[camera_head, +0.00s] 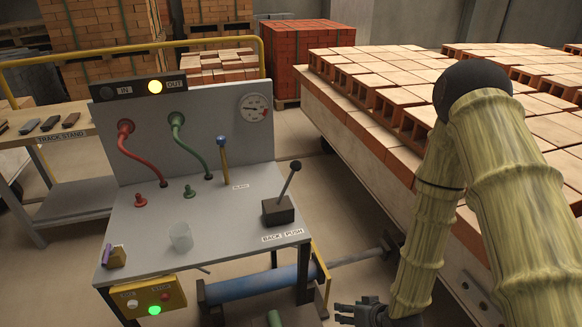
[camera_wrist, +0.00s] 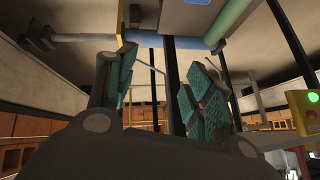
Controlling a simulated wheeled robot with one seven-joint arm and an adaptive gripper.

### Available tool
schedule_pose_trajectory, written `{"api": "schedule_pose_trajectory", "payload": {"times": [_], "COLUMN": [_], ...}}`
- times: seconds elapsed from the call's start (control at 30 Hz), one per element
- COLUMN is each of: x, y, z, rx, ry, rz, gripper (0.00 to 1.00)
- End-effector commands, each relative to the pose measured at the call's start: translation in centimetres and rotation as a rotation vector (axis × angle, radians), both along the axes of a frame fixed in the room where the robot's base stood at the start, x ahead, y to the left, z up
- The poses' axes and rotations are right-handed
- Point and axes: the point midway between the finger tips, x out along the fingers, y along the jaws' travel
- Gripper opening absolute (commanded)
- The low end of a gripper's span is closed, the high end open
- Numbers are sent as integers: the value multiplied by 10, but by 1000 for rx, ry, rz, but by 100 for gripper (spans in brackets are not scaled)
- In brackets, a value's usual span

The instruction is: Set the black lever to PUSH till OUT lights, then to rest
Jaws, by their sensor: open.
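The black lever (camera_head: 288,182) stands on a dark block (camera_head: 278,211) at the right of the grey control panel. Its round knob leans to the right, towards the PUSH side of the BACK/PUSH label (camera_head: 282,236). The OUT lamp (camera_head: 155,87) glows yellow; the IN lamp (camera_head: 124,90) is dark. My gripper (camera_head: 343,312) is low at the bottom of the head view, right of the panel and well below the lever, not touching it. In the wrist view its teal-padded fingers (camera_wrist: 163,70) are apart with nothing between them. The lever cannot be made out in the wrist view.
A blue cylinder (camera_head: 262,283) with a rod lies under the panel, close to my gripper. A brick-loaded cart (camera_head: 340,105) stands at the right. A blue-topped lever (camera_head: 223,155), hoses, a gauge (camera_head: 255,108) and a clear cup (camera_head: 181,237) are on the panel. A green light (camera_head: 154,310) glows in front.

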Motion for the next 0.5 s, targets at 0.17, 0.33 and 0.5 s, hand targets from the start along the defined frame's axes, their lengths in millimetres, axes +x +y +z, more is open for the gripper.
{"api": "schedule_pose_trajectory", "payload": {"times": [0.17, 0.33, 0.5], "x": [105, 166, 190], "y": [30, 55, 70], "z": [98, 202, 282], "rx": [151, 282, 372], "ry": [-316, -574, -743], "rz": [116, 250, 363], "gripper": [52, 52, 52]}}
